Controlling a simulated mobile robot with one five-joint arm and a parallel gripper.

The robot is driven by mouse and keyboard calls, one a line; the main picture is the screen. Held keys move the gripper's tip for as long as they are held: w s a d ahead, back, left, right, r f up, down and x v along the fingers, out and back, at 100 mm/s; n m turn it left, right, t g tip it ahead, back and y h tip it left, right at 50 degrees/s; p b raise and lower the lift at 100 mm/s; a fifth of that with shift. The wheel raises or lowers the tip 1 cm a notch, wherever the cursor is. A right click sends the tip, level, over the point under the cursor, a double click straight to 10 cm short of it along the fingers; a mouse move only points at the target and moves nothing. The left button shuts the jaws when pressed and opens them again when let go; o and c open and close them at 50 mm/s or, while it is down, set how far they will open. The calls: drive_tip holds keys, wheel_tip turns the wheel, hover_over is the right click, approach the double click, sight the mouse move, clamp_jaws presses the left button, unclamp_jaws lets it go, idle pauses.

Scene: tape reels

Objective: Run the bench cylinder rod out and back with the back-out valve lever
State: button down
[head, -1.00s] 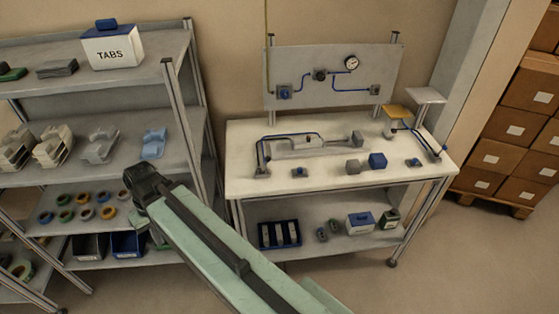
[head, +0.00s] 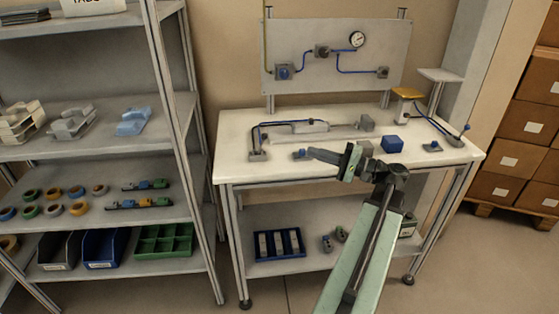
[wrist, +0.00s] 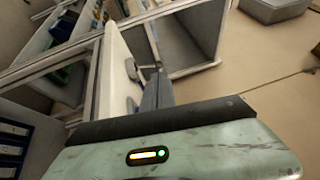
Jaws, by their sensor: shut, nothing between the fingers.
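The bench cylinder (head: 312,127) lies along the back of the white bench top, with its thin rod reaching right toward a grey block (head: 367,123). A blue tube runs to it from a grey fitting (head: 258,156) at the left. A small valve with a blue lever (head: 299,154) sits at the front of the bench; another (head: 432,146) sits at the right. I cannot tell which is the back-out valve. My gripper (head: 313,153) is shut and empty, pointing left, its tips appearing just right of the left lever. Its dark fingers (wrist: 156,90) also show in the wrist view.
A blue cube (head: 392,144) stands on the bench, with a grey block (head: 363,147) partly behind my arm. A panel (head: 336,60) with a gauge stands behind. A shelf rack (head: 180,120) stands left, and stacked cartons (head: 525,110) right.

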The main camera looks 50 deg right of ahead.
drive_tip(key=s+d+f+m+h, duration=0.1)
drive_tip(key=s+d+f, duration=0.1)
drive_tip(key=s, duration=0.3)
drive_tip(key=shift+s+d+t+h+b, duration=0.2)
drive_tip(key=shift+d+t+h+b, duration=0.15)
drive_tip(key=shift+d, duration=0.4)
drive_tip(key=p, duration=0.2)
approach(262, 143)
drive_tip(key=w+r, duration=0.1)
drive_tip(key=w, duration=0.1)
drive_tip(key=w+r, duration=0.1)
drive_tip(key=w+d, duration=0.1)
drive_tip(key=w, duration=0.1)
drive_tip(key=shift+w+r, duration=0.35)
drive_tip(key=shift+r, duration=0.05)
